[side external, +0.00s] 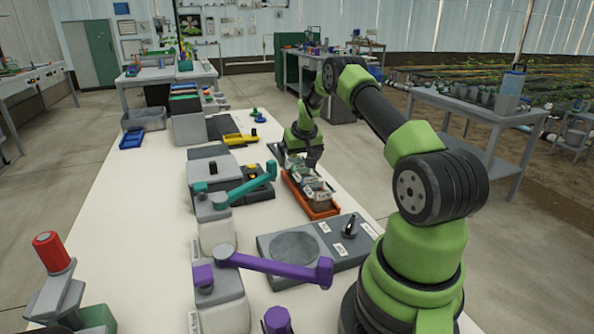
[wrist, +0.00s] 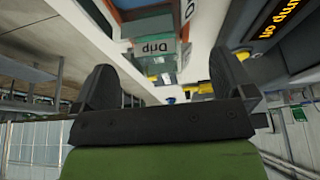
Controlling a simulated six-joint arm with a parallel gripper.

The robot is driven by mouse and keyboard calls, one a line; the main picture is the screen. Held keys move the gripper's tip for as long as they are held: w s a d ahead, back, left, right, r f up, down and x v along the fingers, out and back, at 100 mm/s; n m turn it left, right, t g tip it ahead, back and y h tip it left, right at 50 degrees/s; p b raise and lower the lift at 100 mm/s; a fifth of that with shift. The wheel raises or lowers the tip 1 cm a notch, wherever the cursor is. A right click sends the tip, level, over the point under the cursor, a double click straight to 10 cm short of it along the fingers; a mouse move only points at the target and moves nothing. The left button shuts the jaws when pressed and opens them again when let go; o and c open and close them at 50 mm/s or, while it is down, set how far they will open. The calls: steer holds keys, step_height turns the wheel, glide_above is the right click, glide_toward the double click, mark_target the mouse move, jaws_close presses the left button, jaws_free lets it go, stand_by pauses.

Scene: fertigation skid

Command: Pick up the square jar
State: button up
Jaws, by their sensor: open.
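An orange tray (side external: 322,213) holds several small jars with pale labels, too small to tell apart in the side view. A clear greenish jar (wrist: 150,28) with a "Drip" label shows in the wrist view, ahead of and between my fingers; its sides look flat, but I cannot be sure it is the square one. My gripper (side external: 311,160) is low over the far part of the tray, partly hiding the jars there. In the wrist view my gripper (wrist: 162,68) has its two dark fingers wide apart, with nothing held between them.
A grey panel with a round plate (side external: 294,247) lies in front of the tray. Left of it stand grey units with a teal lever (side external: 246,186) and a purple lever (side external: 272,265). A yellow lever (side external: 240,139) lies farther back.

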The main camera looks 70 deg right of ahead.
mark_target(299, 166)
steer(key=shift+s+x, duration=0.2)
steer(key=shift+x, duration=1.75)
steer(key=shift+c, duration=0.2)
steer(key=c, duration=0.9)
steer(key=shift+o, duration=0.2)
step_height(299, 166, up, 16)
steer(key=shift+r, duration=0.15)
